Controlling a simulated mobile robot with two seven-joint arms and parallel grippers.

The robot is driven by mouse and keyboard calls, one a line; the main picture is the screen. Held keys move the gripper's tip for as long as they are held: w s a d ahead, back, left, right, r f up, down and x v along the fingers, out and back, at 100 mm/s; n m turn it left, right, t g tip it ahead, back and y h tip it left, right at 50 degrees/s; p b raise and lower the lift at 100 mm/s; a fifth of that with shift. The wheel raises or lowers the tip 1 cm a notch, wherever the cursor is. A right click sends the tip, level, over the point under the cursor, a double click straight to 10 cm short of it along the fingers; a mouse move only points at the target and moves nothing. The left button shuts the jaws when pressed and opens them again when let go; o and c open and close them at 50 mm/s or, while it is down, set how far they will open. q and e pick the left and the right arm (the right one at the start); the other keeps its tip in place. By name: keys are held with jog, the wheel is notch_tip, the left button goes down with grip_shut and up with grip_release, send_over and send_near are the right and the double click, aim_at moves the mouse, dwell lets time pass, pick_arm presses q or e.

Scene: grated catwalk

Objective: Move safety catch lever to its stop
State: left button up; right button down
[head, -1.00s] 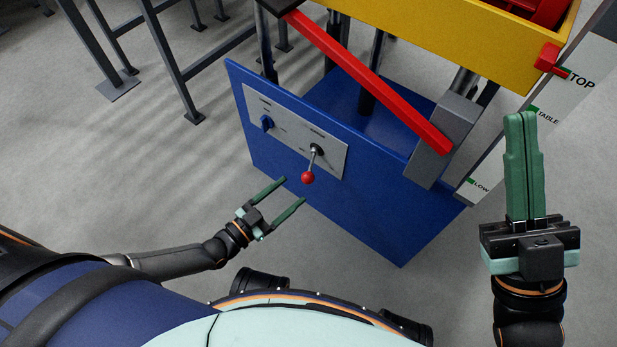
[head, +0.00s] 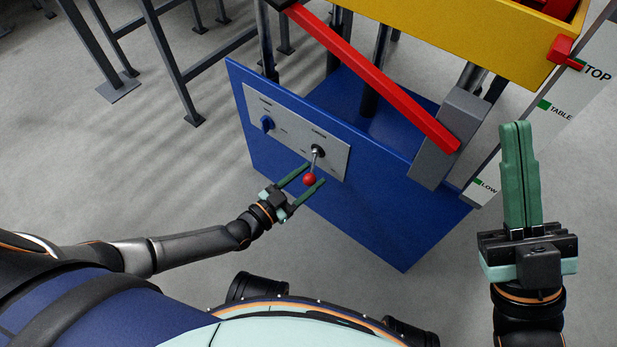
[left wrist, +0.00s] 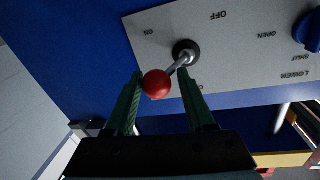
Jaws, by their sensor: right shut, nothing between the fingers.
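The lever (head: 316,161) sticks out of a grey panel on the blue front and ends in a red ball knob (head: 310,180). In the left wrist view the knob (left wrist: 156,83) hangs off a bent-looking shaft (left wrist: 180,64) from a dark round pivot, between printed ON and OFF marks. My left gripper (head: 315,173) is open, its green fingers on either side of the knob. In the left wrist view the knob sits nearer the left finger; whether it touches is unclear. My right gripper (head: 515,125) is shut and empty, far right of the lever.
A blue rotary switch (head: 266,123) sits on the same grey panel (head: 338,160), left of the lever. A red bar (head: 375,80) slants above the blue front (head: 380,220) to a grey block (head: 448,140). A yellow box (head: 450,45) is overhead. Grey floor is open in front.

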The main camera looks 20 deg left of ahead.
pick_arm(q)
jog(key=shift+s+d, duration=0.1)
jog(key=shift+d, duration=0.1)
grip_shut()
